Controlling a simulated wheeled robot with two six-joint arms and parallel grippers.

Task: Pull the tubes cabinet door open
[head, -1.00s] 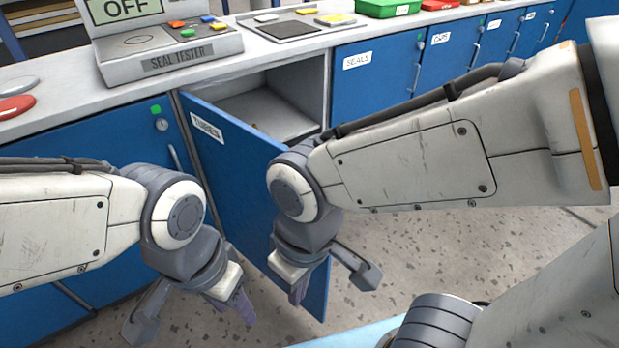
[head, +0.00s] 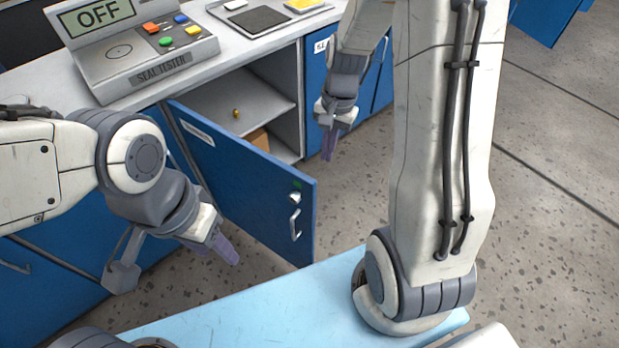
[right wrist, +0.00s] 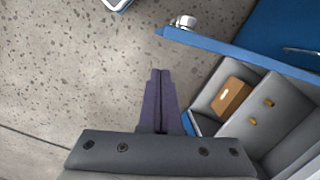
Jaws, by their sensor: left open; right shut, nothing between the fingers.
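The tubes cabinet door (head: 245,185) is blue and stands swung well out from its cabinet (head: 235,105), whose inside shows. The door carries a white label, too small to read now, and a silver handle (head: 295,223) near its free edge. The door's top edge also shows in the right wrist view (right wrist: 235,52). My left gripper (head: 225,248) is open, left of the door and apart from the handle. My right gripper (head: 330,143) is shut and empty, beyond the door, in front of the neighbouring cabinet. Its closed fingers show in the right wrist view (right wrist: 159,100).
Inside the cabinet are a brown box (right wrist: 231,96) and small brass-coloured pieces (right wrist: 268,102). The seal tester (head: 140,50) stands on the counter above, with a tray (head: 265,18) to its right. Speckled floor (head: 560,150) is clear at the right.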

